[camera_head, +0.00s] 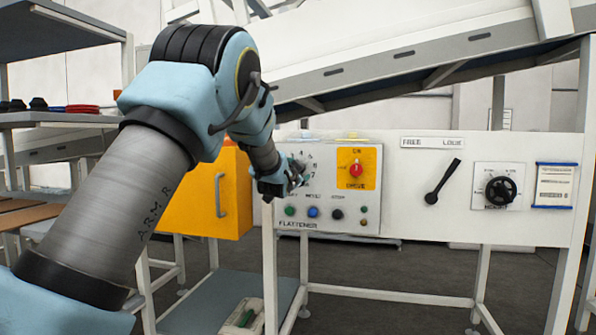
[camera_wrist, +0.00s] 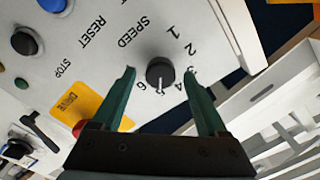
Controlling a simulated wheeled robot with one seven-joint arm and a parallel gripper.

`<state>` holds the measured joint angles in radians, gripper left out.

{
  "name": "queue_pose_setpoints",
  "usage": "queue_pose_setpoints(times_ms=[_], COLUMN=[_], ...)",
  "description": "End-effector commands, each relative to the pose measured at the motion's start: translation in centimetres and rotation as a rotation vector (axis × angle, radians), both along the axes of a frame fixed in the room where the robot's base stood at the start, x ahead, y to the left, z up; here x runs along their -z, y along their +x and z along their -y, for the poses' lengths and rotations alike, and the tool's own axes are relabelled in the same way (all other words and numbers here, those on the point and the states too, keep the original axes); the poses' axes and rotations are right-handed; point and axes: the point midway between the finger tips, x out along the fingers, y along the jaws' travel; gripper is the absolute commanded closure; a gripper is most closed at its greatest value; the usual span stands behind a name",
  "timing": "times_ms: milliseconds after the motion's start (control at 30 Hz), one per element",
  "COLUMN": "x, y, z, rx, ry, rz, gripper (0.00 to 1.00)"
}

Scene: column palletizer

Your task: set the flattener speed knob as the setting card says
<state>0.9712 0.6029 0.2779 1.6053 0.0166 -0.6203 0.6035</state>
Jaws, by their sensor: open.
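The flattener speed knob (camera_wrist: 160,72) is round and black, with a white pointer line, in the wrist view. The line points down in the picture, between the 4 and the 6. My gripper (camera_wrist: 160,75) is open, with one green finger on each side of the knob; I see gaps and no clear contact. In the head view my gripper (camera_head: 290,182) is at the flattener panel (camera_head: 325,222) and hides the knob. A blue-edged card (camera_head: 555,186) is on the white board at the right; its text is too small to read.
A red drive knob (camera_head: 355,169) on a yellow plate is just right of my gripper. Several buttons sit below. A black lever (camera_head: 443,182) and a black dial (camera_head: 500,190) are further right. A yellow box (camera_head: 205,205) with a handle stands left. A sloping conveyor (camera_head: 400,60) passes above.

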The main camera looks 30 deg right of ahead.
Motion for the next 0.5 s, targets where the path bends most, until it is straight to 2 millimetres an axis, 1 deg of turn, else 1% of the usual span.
queue_pose_setpoints(times_ms=[167, 267, 367, 500], x=[0.0, 0.0, 0.1, 0.2], y=[-0.1, -0.8, -2.0, -4.0], z=[-0.1, -0.7, -1.8, -3.7], rx=[0.000, 0.001, 0.001, 0.000], ry=[0.000, -0.002, -0.002, -0.002], rz=[0.000, 0.001, -0.001, 0.000], gripper=[0.24, 0.24, 0.24, 0.24])
